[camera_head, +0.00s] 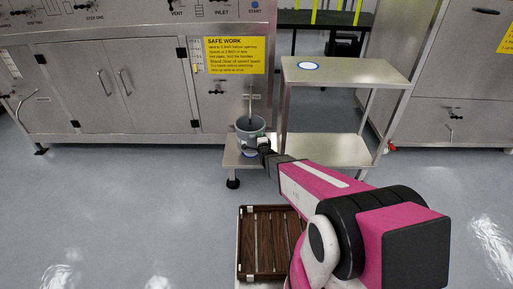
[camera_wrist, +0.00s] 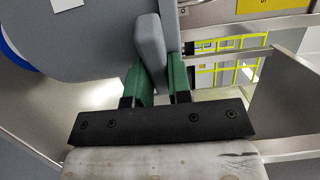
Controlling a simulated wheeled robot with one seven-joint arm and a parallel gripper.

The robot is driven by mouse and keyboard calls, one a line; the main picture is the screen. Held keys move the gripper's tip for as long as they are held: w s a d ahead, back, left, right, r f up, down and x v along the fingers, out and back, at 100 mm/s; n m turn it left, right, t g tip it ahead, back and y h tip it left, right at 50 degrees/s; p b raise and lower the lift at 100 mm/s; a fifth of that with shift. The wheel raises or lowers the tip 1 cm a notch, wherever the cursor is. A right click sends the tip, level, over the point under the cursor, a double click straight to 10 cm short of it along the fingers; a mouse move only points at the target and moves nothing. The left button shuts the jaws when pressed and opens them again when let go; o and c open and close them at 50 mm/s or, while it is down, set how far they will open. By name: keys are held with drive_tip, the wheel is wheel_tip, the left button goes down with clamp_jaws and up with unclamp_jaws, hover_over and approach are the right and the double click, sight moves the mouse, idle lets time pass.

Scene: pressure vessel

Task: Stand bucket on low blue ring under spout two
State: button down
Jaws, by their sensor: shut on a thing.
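The grey bucket (camera_head: 250,128) is upright over the low steel stand, beneath a thin vertical spout pipe (camera_head: 250,98). Part of the low blue ring (camera_head: 248,154) shows at the bucket's base; most of it is hidden. I cannot tell whether the bucket touches the stand. My gripper (camera_head: 264,144) is at the bucket's right side. In the wrist view, the green fingers of my gripper (camera_wrist: 156,70) are shut on a grey upright part of the bucket (camera_wrist: 95,45). A blue arc (camera_wrist: 22,58) shows at the left edge there.
A large steel cabinet (camera_head: 120,85) with a yellow safety sign (camera_head: 235,55) is behind. A brown slatted tray (camera_head: 246,258) is in front. Floor at left is clear.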

drive_tip(key=shift+f, duration=2.9)
drive_tip(key=c, duration=1.1)
unclamp_jaws()
drive_tip(key=shift+f, duration=0.1)
drive_tip(key=shift+o, duration=0.2)
